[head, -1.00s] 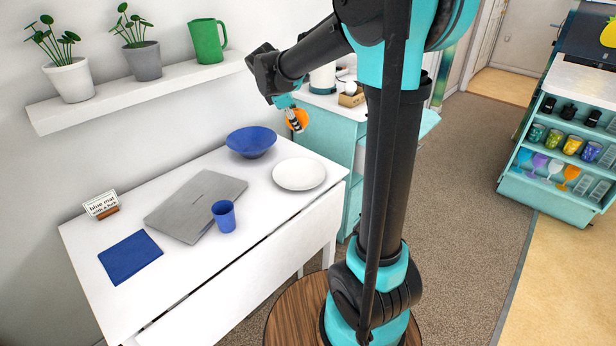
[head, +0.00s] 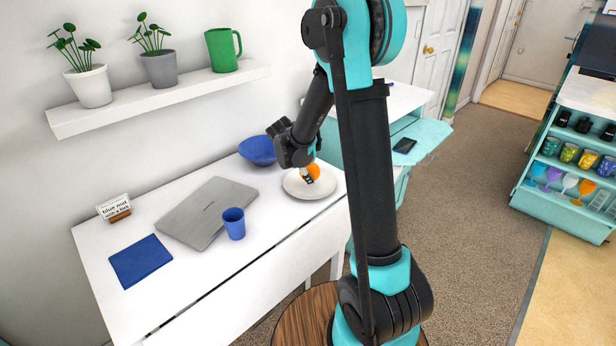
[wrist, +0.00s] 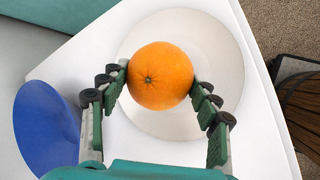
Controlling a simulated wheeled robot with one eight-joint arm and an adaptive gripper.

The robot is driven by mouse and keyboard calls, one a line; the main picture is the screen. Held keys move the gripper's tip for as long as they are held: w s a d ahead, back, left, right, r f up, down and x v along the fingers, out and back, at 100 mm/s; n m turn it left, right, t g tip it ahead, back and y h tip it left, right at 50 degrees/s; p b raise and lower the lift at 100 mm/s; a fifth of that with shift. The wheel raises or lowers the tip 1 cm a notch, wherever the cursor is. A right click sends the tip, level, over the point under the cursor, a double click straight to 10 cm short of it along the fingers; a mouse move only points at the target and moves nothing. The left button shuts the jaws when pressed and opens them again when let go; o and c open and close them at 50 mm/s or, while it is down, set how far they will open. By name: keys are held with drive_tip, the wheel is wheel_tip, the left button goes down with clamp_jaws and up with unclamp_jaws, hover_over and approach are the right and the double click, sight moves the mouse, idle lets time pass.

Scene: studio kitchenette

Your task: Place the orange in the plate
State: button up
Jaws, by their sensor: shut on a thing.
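The orange (wrist: 160,76) is between the two fingers of my gripper (wrist: 160,90) in the wrist view, and the fingers are shut on it. In the head view the orange (head: 313,171) shows below my gripper (head: 309,174), over the white plate (head: 296,190). In the wrist view the plate (wrist: 222,62) lies behind the orange and reaches out around it. I cannot tell whether the orange touches the plate. Part of the plate is hidden by my gripper and the orange.
A blue bowl (head: 258,150) stands beside the plate. A laptop (head: 207,212), a blue cup (head: 234,223), a blue mat (head: 140,261) and a small sign (head: 115,208) are on the white table (head: 215,290). A shelf with plants and a green mug (head: 222,50) is above.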

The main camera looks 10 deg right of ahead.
drive_tip(key=shift+f, duration=1.15)
drive_tip(key=shift+f, duration=0.15)
drive_tip(key=o, duration=1.3)
drive_tip(key=v, duration=1.2)
drive_tip(key=s+d+f+m+y, duration=0.1)
drive_tip(key=s+d+f+m, duration=0.1)
drive_tip(key=s+m, duration=0.3)
drive_tip(key=s+d+f+m+y, duration=0.2)
drive_tip(key=s+m, duration=0.4)
drive_tip(key=s, duration=0.6)
drive_tip(key=s+d+f+m+y, duration=0.1)
drive_tip(key=s+d+f+m, duration=0.2)
drive_tip(key=s+m, duration=0.3)
drive_tip(key=shift+s+d, duration=0.8)
drive_tip(key=shift+s, duration=0.35)
